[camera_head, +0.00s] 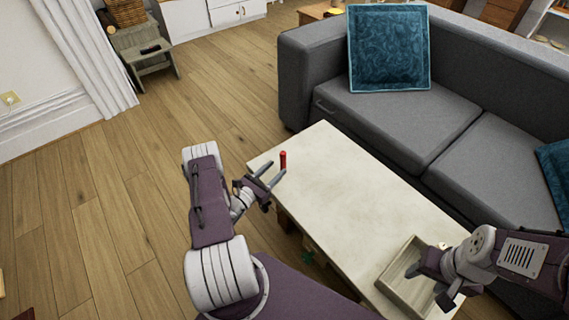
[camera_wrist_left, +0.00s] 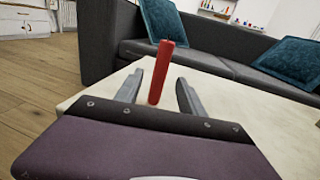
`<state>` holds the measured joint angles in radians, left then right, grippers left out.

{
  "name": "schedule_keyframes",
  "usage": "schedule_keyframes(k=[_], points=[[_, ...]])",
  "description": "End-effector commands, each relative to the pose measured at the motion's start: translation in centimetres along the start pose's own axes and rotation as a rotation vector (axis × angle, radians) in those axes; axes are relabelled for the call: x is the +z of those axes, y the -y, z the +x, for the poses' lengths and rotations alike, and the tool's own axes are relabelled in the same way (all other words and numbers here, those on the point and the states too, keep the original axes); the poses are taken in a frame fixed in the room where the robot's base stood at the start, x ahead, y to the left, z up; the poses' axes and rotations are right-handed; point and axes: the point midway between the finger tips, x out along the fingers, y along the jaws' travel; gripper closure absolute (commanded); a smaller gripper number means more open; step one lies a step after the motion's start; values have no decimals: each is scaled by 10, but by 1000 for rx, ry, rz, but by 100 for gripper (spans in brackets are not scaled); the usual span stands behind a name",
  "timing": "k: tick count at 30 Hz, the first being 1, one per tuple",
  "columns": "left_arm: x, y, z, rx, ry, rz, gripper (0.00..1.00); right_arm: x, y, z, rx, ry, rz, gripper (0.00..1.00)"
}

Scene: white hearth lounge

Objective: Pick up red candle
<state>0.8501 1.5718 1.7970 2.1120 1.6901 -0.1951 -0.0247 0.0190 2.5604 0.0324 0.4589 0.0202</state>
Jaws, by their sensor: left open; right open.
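The red candle (camera_head: 283,160) stands upright near the far left end of the pale coffee table (camera_head: 335,180). My left gripper (camera_head: 274,172) is open at the candle, with its fingers pointing toward it. In the left wrist view the candle (camera_wrist_left: 161,72) rises between the two open fingers (camera_wrist_left: 156,92), with visible gaps on both sides. Whether its base is fully between the fingertips cannot be told. My right gripper (camera_head: 428,284) is open over a wooden tray (camera_head: 396,280) at the table's near right end.
A grey sofa (camera_head: 385,115) with teal cushions (camera_head: 388,48) runs behind the table. A wooden step stool (camera_head: 148,55) stands at the back left. The middle of the tabletop is clear, and the wooden floor (camera_head: 90,205) at left is free.

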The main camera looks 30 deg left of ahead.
Motion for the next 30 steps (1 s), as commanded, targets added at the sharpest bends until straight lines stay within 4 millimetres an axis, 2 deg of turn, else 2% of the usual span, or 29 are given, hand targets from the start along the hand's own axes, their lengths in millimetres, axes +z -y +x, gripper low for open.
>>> schedule_keyframes(k=[2,6,9,17,19,22,23,30], points=[[-1,0,5,-2,0,1,53,0,0,4,0,0,0,47],[-4,2,32,-6,2,3,53,2,0,19,0,-1,0,47],[-2,1,46,-4,1,2,53,2,0,22,0,0,0,47],[1,0,52,-1,0,-1,53,2,0,22,0,-1,0,47],[1,0,52,-1,0,-1,67,2,0,21,0,-1,0,47],[1,0,52,-1,0,-1,95,2,0,21,0,-1,0,47],[1,0,52,-1,0,-1,100,2,0,21,0,-1,0,47],[1,0,52,-1,0,-1,100,2,0,21,0,-1,0,47]])
